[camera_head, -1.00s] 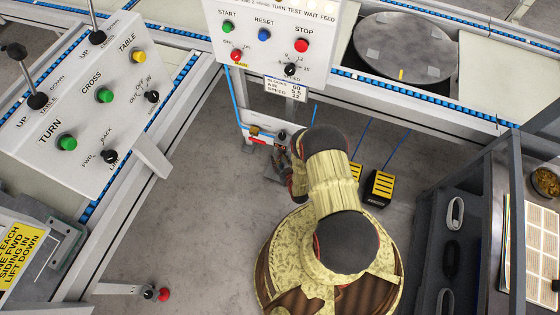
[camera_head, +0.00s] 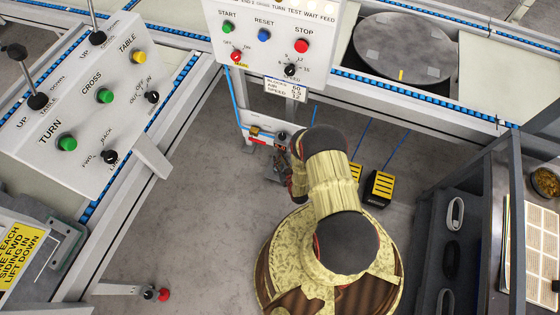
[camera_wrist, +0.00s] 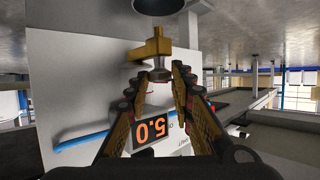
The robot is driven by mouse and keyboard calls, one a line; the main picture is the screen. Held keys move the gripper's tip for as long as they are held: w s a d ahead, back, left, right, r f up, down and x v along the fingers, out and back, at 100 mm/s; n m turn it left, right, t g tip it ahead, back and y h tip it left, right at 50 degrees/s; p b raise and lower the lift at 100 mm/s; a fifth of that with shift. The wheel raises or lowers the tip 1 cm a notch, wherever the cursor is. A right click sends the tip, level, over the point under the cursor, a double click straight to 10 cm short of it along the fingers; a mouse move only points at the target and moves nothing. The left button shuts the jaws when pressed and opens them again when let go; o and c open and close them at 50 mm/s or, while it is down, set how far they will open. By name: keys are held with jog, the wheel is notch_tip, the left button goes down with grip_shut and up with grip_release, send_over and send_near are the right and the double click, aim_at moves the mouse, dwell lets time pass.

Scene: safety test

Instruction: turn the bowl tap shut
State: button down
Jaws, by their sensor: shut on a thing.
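The bowl tap (camera_wrist: 152,46) is a brass fitting on a pale panel in the wrist view, with a grey collar below its brass body. My gripper (camera_wrist: 158,78) has its two fingers on either side of the tap's lower end and is shut on it. The exact contact and most of the handle are hidden. In the head view the tap (camera_head: 255,131) shows as a small brass shape on the white panel under the console. My gripper (camera_head: 282,158) is just right of it there, partly hidden by my arm.
An orange-digit display (camera_wrist: 155,133) sits upside down behind the fingers. A blue hose (camera_wrist: 82,140) runs along the panel. The white console (camera_head: 268,45) overhangs the tap. Yellow pedals (camera_head: 379,187) stand on the floor to the right; bare floor (camera_head: 195,205) lies to the left.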

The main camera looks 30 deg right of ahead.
jog(key=shift+a, duration=0.15)
jog(key=m+h, duration=0.1)
jog(key=h, duration=0.1)
jog(key=m+g+h, duration=0.1)
jog(key=m+h, duration=0.1)
jog(key=shift+w+a+m, duration=0.2)
jog(key=shift+a+m, duration=0.1)
jog(key=shift+a, duration=0.1)
jog(key=shift+w+a+m+g+h, duration=0.15)
jog(key=shift+w+m+g+h, duration=0.15)
jog(key=shift+m+g+h, duration=1.25)
jog(key=shift+w+a+m+g+h, duration=0.2)
jog(key=shift+m+g+h, duration=0.6)
jog(key=shift+m+g, duration=1.55)
jog(key=shift+w+a+m+g+h, duration=0.1)
jog(key=shift+w+m+g+h, duration=0.25)
jog(key=shift+m+g+h, duration=1.2)
jog(key=shift+m+g+y, duration=0.4)
jog(key=shift+m+g, duration=0.25)
jog(key=shift+m, duration=0.1)
jog(key=shift+d, duration=0.1)
jog(key=c, duration=1.6)
grip_release()
jog(key=shift+o, duration=0.2)
